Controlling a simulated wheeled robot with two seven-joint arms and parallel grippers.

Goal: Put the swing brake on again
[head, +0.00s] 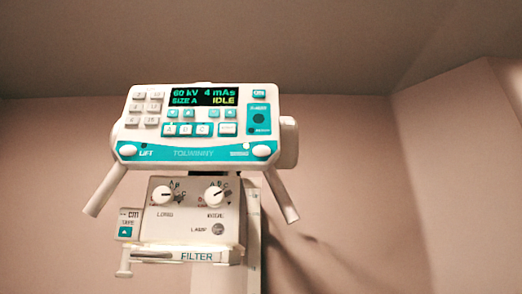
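A white and teal control head (195,152) faces me in the middle of the view. Its display (203,97) reads 60 kV, 4 mAs, SIZE A, IDLE. A white oval knob (127,150) beside the word LIFT sits at its lower left. A matching white knob (262,151) sits at its lower right; the small label beside it is too blurred to read. I cannot read a swing brake label anywhere, nor tell either knob's state. Neither of my grippers shows in the view.
Angled grip bars, left (103,191) and right (281,197), slope down from the head. Below hangs a box with two dials (163,195) and a FILTER slot (185,255). A pale column (252,210) stands behind. Bare walls surround it, with open space either side.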

